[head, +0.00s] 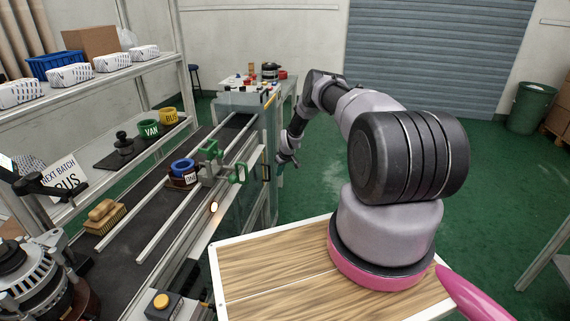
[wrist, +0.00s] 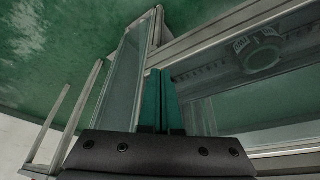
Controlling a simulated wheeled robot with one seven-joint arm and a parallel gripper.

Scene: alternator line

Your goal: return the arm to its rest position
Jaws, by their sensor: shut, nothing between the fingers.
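My arm reaches out from its round base over the wood-topped surface and bends down at the far end. My gripper (head: 286,158) hangs beside the right side of the conveyor line in the head view, small and partly dark against the frame. In the wrist view my gripper (wrist: 160,73) shows two teal fingers close together, with nothing between them. A clear panel in a metal frame (wrist: 127,75) lies close by the fingers there. I cannot tell whether the fingers touch it.
The conveyor (head: 150,205) carries a blue ring-shaped part (head: 183,165) and a brush (head: 104,216). Green clamps (head: 211,151) stand on its right rail. A shelf (head: 100,80) is on the left. The green floor (head: 310,185) right of the line is open.

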